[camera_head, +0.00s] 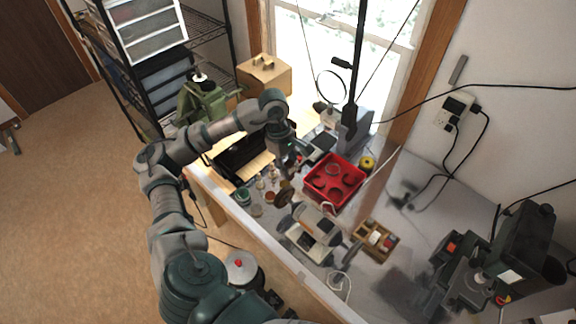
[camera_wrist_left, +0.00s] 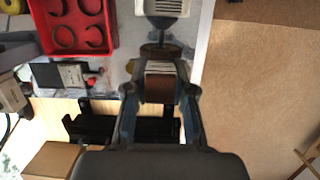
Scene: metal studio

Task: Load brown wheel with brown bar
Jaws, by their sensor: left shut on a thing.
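The brown wheel (camera_head: 284,196) is on the left end of a grey two-ended polishing machine (camera_head: 312,228) on the bench. In the left wrist view the brown wheel (camera_wrist_left: 158,52) lies just past my fingertips. My left gripper (camera_head: 288,177) is over the bench, close to the wheel. It is shut on a brown bar (camera_wrist_left: 160,90) with a pale upper part, held between both fingers in the wrist view (camera_wrist_left: 160,98). The bar's far end is at or very near the wheel; I cannot tell if they touch. My right gripper is not in view.
Small jars (camera_head: 243,196) sit to the left of the wheel. A wooden box (camera_head: 377,240) with small items is to the machine's right. The bench's front edge runs below the machine.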

